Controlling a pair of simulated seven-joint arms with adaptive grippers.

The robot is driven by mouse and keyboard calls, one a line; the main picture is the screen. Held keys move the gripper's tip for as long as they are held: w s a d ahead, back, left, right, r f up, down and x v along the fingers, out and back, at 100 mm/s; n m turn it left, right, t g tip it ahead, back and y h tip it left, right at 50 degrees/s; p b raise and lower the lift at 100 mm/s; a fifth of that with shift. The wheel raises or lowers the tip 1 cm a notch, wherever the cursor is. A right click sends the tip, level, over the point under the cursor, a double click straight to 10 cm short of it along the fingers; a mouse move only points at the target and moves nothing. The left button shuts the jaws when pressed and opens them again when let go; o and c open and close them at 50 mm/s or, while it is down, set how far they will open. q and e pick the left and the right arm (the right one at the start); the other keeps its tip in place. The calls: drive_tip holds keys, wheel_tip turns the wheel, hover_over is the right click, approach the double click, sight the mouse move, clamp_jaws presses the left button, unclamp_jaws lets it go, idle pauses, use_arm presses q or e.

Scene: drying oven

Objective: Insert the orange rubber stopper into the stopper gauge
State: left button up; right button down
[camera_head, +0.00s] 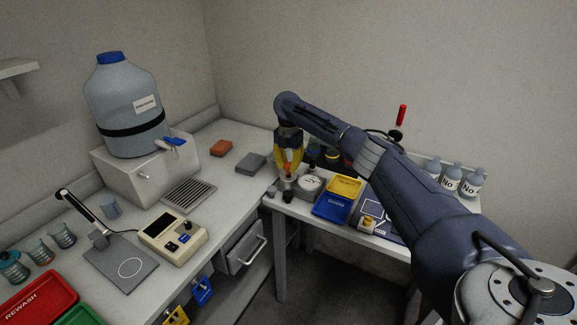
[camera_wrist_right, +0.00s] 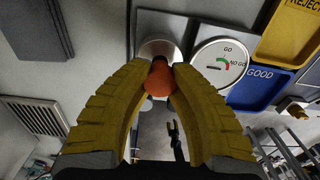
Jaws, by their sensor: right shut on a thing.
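The orange rubber stopper (camera_wrist_right: 158,80) is between the yellow fingertips of my right gripper (camera_head: 288,168), which is shut on it. The stopper gauge has a round dial (camera_wrist_right: 217,66) marked GO and NO GO and a metal cup (camera_wrist_right: 158,47) beside it. In the head view the gauge dial (camera_head: 310,183) sits near the table corner, just right of the gripper. In the right wrist view the stopper overlaps the near edge of the cup; I cannot tell whether it is inside or above it. My left gripper is not in view.
A yellow REJECT tray (camera_head: 344,187) and a blue GOOD tray (camera_head: 331,207) lie right of the gauge. A grey block (camera_head: 251,163) and an orange-red block (camera_head: 221,148) lie left of the gripper. Bottles (camera_head: 452,178) stand at the right. The gauge is close to the table's front edge.

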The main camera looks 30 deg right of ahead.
drive_tip(key=shift+f, duration=1.15)
idle(0.8)
drive_tip(key=c, duration=0.6)
unclamp_jaws()
drive_tip(key=shift+c, duration=0.2)
drive_tip(key=shift+r, duration=0.1)
drive_tip(key=shift+r, duration=3.9)
